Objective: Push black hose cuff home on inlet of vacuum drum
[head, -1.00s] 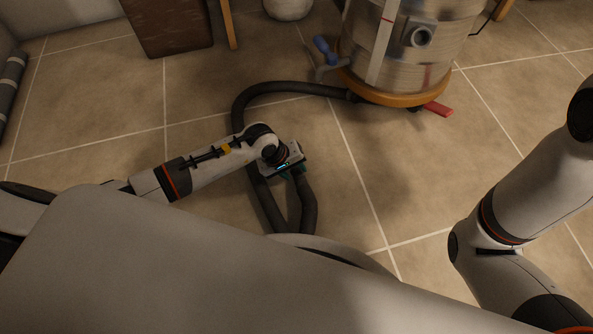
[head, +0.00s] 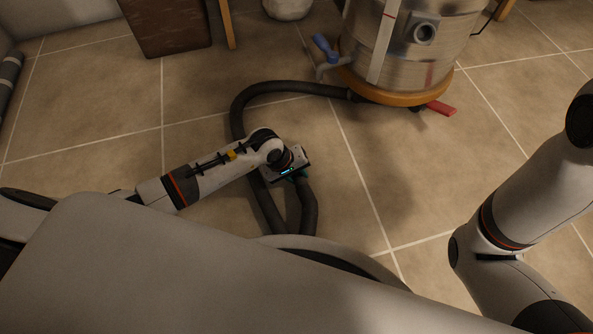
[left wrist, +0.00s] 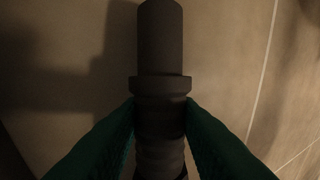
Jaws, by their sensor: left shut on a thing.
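The metal vacuum drum (head: 405,45) stands on an orange base at the top right of the head view. Its round inlet (head: 425,33) faces towards me and is empty. The black hose (head: 265,90) curves over the floor from near the drum's base to my left gripper. The black cuff (left wrist: 160,45) points up the left wrist view, with a raised collar below its plain tube end. My left gripper (left wrist: 160,118) is shut on the hose cuff just below that collar, with a green finger on each side. In the head view its fingertips are mostly hidden. My right gripper is out of view.
A blue-handled tap (head: 325,48) sticks out at the drum's left, and a red lever (head: 440,107) juts from its base. A brown box (head: 165,27) stands at the back left. The tiled floor between my left gripper and the drum is mostly clear.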

